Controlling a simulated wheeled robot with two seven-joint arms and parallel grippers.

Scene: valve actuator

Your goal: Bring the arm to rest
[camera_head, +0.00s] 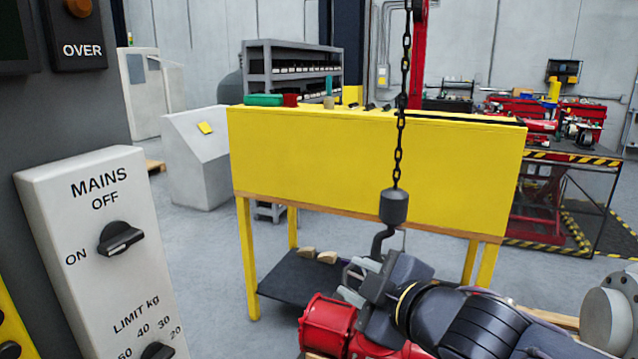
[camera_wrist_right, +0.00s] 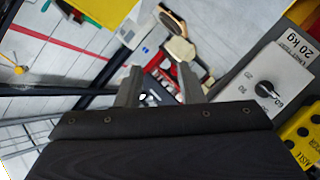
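My right arm (camera_head: 460,318), dark grey with a yellow ring, comes in from the lower right of the head view. Its gripper (camera_head: 352,280) points left, just above a red cylindrical body (camera_head: 326,322). In the right wrist view the two grey fingers of this gripper (camera_wrist_right: 160,82) stand apart. I see nothing clearly held between them. A dark hook (camera_head: 380,240) under a block (camera_head: 394,206) hangs on a chain (camera_head: 403,90), close behind the gripper; its tip is hidden. My left gripper is not in view.
A grey control panel (camera_head: 95,225) with a MAINS switch (camera_head: 121,238) stands close at the left. It also shows in the right wrist view (camera_wrist_right: 272,80). A yellow-fronted workbench (camera_head: 370,165) stands behind the chain. Open grey floor (camera_head: 200,265) lies between panel and bench.

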